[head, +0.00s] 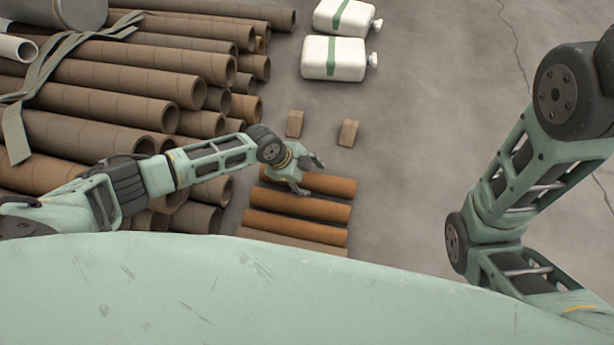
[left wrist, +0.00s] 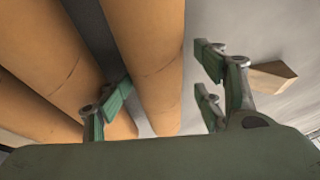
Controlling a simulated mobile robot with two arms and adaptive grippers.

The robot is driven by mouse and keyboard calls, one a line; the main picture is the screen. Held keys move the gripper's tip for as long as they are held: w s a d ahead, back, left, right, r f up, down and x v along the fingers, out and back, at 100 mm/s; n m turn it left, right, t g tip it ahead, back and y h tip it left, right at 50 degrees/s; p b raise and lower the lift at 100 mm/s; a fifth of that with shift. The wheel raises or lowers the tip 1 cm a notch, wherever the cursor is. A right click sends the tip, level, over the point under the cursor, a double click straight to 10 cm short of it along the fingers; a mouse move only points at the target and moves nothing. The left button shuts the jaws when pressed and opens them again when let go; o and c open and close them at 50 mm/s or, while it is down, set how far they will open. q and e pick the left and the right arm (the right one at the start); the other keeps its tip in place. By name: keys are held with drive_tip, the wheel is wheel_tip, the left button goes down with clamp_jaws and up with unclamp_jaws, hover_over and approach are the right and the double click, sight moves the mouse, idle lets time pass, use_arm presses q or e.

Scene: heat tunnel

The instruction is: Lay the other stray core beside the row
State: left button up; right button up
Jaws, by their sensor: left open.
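Three orange-brown cores lie side by side on the floor in the head view: a far one (head: 335,187), a middle one (head: 300,208) and a near one (head: 295,229). My left gripper (head: 310,178) is open over the far core. In the left wrist view the open left gripper (left wrist: 165,95) has its fingers on either side of the end core (left wrist: 150,50); I cannot tell whether they touch it. Another core (left wrist: 50,45) lies beside it. My right arm shows at the right of the head view, its gripper out of frame.
Two small wooden blocks (head: 295,123) (head: 348,133) stand beyond the row. A big stack of brown tubes (head: 150,75) fills the left, with a strap (head: 65,50) over it. Two white canisters (head: 334,58) (head: 343,17) lie at the back. The floor right of the row is clear.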

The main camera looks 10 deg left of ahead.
use_arm(q)
drive_tip(key=shift+s+a, duration=0.1)
drive_tip(key=shift+a+r, duration=0.15)
drive_tip(key=v, duration=1.1)
drive_tip(key=shift+r, duration=0.3)
